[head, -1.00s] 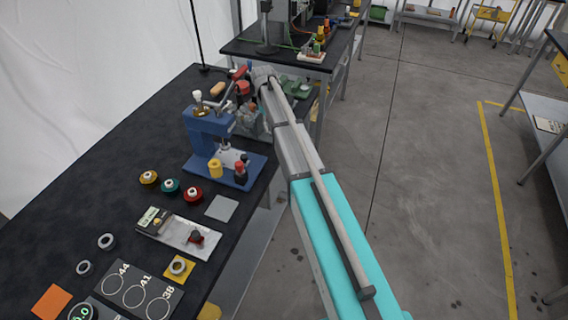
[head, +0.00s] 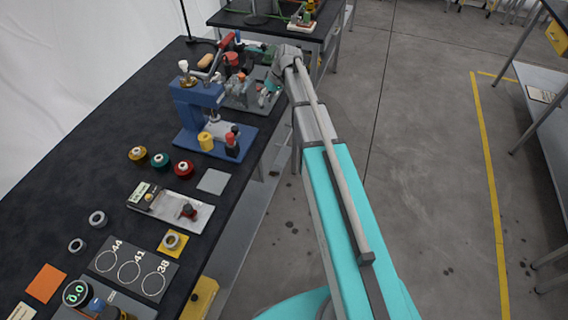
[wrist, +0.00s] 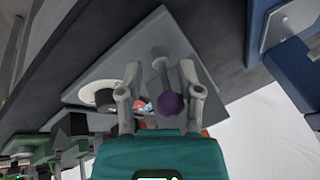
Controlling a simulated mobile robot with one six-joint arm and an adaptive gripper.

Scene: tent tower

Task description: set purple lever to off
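The purple lever shows in the wrist view as a round purple knob (wrist: 171,105) on a grey rod that runs to a grey plate (wrist: 190,50). My gripper (wrist: 159,70) is open, with one finger on each side of the lever. The knob lies between the fingers, nearer the right one; I cannot tell whether they touch. In the head view my gripper (head: 268,92) is at the table's right edge, beside the grey fixture behind the blue press. The purple knob cannot be made out there.
The blue press (head: 198,108) stands close in front of the fixture. A red-handled lever (head: 216,50) rises behind it. Thread spools (head: 160,160) and a grey tray (head: 172,207) lie nearer on the black table. The floor (head: 430,160) to the right is clear.

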